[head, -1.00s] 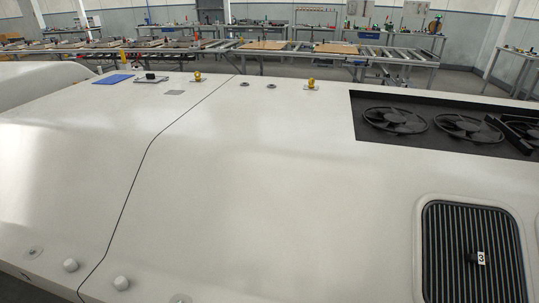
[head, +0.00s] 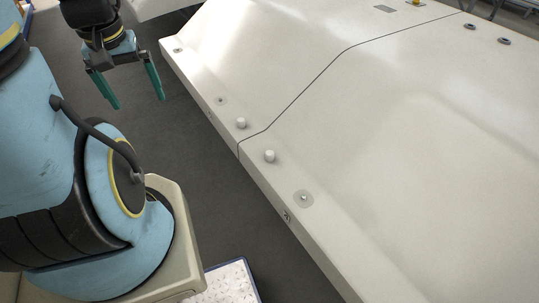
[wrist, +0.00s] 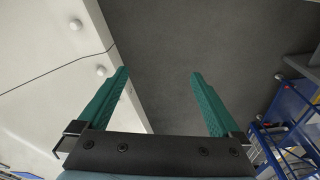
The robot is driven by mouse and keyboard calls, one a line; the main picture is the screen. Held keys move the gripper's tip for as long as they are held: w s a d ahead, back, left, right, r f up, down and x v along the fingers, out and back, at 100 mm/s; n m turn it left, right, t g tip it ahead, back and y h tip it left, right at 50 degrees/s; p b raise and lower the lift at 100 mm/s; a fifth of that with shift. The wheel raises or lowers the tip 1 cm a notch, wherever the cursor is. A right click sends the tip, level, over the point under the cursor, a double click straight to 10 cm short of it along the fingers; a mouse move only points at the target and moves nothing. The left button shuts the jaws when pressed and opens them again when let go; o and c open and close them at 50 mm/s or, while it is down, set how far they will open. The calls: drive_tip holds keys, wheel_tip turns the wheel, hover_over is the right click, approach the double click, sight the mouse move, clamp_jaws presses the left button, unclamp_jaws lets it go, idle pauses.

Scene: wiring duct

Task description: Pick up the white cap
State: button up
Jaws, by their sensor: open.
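Two small round white caps stand near the edge of a large white panel (head: 400,150), one on each side of its dark seam. In the head view, one cap (head: 241,123) is left of the seam and the other cap (head: 269,156) is right of it. Both also show at the upper left of the wrist view, an upper cap (wrist: 76,24) and a lower cap (wrist: 101,70). My gripper (head: 138,102) has green fingers spread apart with nothing between them. It is over the dark floor, left of the panel and apart from both caps. It also shows in the wrist view (wrist: 159,73).
Flat round fittings (head: 303,197) sit along the panel edge near the caps. The dark floor (head: 190,140) beside the panel is clear. A speckled white surface with a blue edge (head: 232,283) is at the bottom. A blue-framed rack (wrist: 290,130) stands at the right of the wrist view.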

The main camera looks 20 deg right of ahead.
drive_tip(key=shift+w+d+f+m, duration=0.15)
drive_tip(key=shift+d+f+m, duration=0.15)
drive_tip(key=shift+m, duration=0.1)
drive_tip(key=shift+c, duration=1.3)
drive_tip(key=w+d+f+m+b, duration=0.1)
drive_tip(key=d+f+m, duration=0.1)
drive_tip(key=m, duration=0.1)
drive_tip(key=w+d+f+m+b, duration=0.1)
drive_tip(key=d+m, duration=0.2)
drive_tip(key=w+d+f+m+b, duration=0.1)
drive_tip(key=d+f+m, duration=0.1)
drive_tip(key=m, duration=0.1)
drive_tip(key=shift+w+d+f+g, duration=0.1)
drive_tip(key=shift+d+f+g, duration=0.2)
drive_tip(key=shift+d+f, duration=0.05)
drive_tip(key=shift+c, duration=0.8)
drive_tip(key=m+g+b, duration=0.1)
drive_tip(key=m+b, duration=0.3)
drive_tip(key=m, duration=1.7)
approach(269, 153)
drive_tip(key=f, duration=0.2)
drive_tip(key=shift+d+f+p, duration=0.25)
drive_tip(key=shift+f+p, duration=0.05)
drive_tip(key=shift+f, duration=0.1)
drive_tip(key=shift+a+f+p, duration=0.1)
drive_tip(key=shift+f+p, duration=0.85)
drive_tip(key=shift+f, duration=2.15)
